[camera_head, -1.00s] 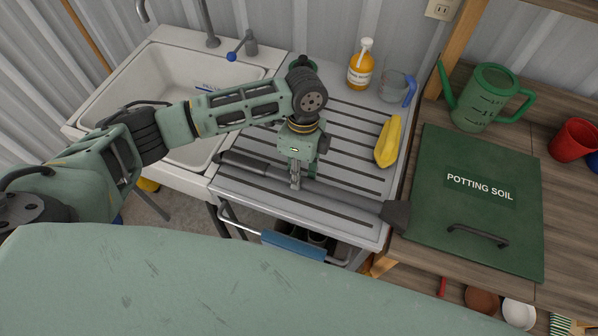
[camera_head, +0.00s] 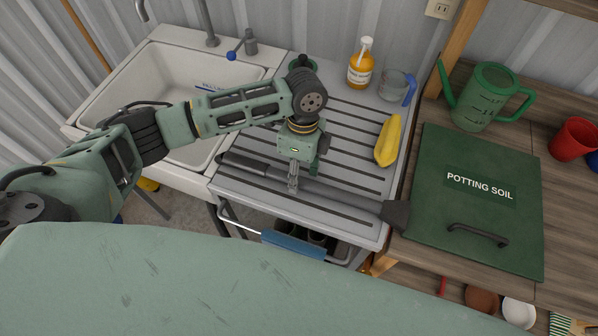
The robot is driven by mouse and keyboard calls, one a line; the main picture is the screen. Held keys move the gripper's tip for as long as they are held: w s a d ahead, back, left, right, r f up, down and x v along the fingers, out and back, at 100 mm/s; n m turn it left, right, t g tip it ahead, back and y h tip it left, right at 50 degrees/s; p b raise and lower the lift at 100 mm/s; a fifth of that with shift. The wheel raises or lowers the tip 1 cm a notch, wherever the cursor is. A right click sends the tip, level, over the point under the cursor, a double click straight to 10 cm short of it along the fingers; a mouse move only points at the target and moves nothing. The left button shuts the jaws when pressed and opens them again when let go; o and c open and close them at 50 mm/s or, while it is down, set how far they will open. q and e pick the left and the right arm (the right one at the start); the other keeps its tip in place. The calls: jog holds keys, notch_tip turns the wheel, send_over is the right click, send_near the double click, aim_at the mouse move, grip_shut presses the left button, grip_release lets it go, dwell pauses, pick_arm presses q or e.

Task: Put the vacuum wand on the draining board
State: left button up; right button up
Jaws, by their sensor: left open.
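The vacuum wand (camera_head: 345,200), a long dark grey tube with a flared black nozzle, lies across the front part of the grey ribbed draining board (camera_head: 345,112). Its nozzle end overhangs the board's right edge towards the green lid. My left gripper (camera_head: 293,188) points down over the middle of the wand and is open. The fingers are at or just above the tube; I cannot tell whether they touch it. My left arm hides part of the board's back left. My right gripper is not in view.
A yellow cloth (camera_head: 388,141), soap bottle (camera_head: 360,65) and measuring jug (camera_head: 396,86) stand on the board's right and back. The white sink (camera_head: 170,85) is at left. A green potting soil lid (camera_head: 475,190) and watering can (camera_head: 486,98) are at right.

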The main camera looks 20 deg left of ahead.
pick_arm(q)
jog(key=v, duration=1.2)
